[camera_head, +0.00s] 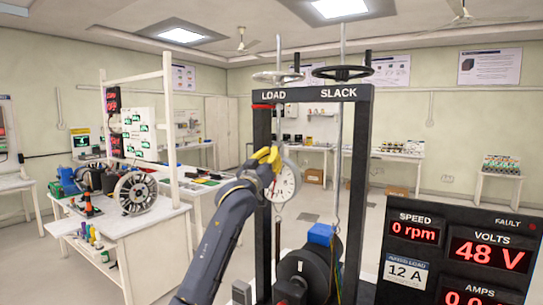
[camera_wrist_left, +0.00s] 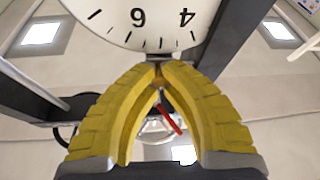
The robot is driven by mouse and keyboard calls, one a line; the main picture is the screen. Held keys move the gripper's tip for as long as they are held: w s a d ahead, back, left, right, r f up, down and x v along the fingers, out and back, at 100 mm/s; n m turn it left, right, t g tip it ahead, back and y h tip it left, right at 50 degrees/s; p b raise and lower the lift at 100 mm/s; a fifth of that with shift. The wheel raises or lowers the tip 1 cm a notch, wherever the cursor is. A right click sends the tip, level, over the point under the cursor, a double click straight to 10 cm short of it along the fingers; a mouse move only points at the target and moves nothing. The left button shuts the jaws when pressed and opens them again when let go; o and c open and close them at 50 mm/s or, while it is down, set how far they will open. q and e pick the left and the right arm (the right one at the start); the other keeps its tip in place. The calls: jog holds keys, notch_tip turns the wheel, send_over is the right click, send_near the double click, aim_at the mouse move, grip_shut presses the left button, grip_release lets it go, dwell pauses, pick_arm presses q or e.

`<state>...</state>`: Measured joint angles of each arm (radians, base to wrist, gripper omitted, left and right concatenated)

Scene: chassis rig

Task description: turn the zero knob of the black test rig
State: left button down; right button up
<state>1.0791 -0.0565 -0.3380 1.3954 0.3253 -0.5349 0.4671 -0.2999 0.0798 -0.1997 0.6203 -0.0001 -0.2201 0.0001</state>
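The black test rig (camera_head: 262,220) stands in the middle of the head view, with a frame marked LOAD and SLACK. Its round white dial (camera_head: 287,184) hangs inside the frame under the LOAD side. My left gripper (camera_head: 268,157) has its yellow fingers at the dial's upper left rim. In the left wrist view the dial (camera_wrist_left: 145,18) fills the top, and the gripper (camera_wrist_left: 158,72) has its fingertips drawn together just at the rim. A small dark piece shows between the tips, seemingly the zero knob, mostly hidden by the fingers. My right gripper is out of view.
Two handwheels, light (camera_head: 278,77) and dark (camera_head: 342,72), sit above the frame. A black drum (camera_head: 303,274) and blue block (camera_head: 321,234) are below the dial. A white bench (camera_head: 150,232) is at the left.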

pick_arm(q)
jog(key=shift+m, duration=0.3)
jog(key=shift+a+r+m+g+h, duration=0.1)
jog(key=shift+m+g+h, duration=0.2)
jog(key=shift+m+h, duration=0.65)
jog(key=shift+d+f+m+g+h, duration=0.1)
jog(key=shift+m+g+h, duration=0.2)
jog(key=shift+m, duration=1.2)
jog(key=shift+a+r+m+g+h, duration=0.1)
jog(key=shift+m+g+h, duration=0.2)
jog(key=shift+m+h, duration=0.65)
jog(key=shift+m+y, duration=0.3)
jog(key=c, duration=1.3)
grip_release()
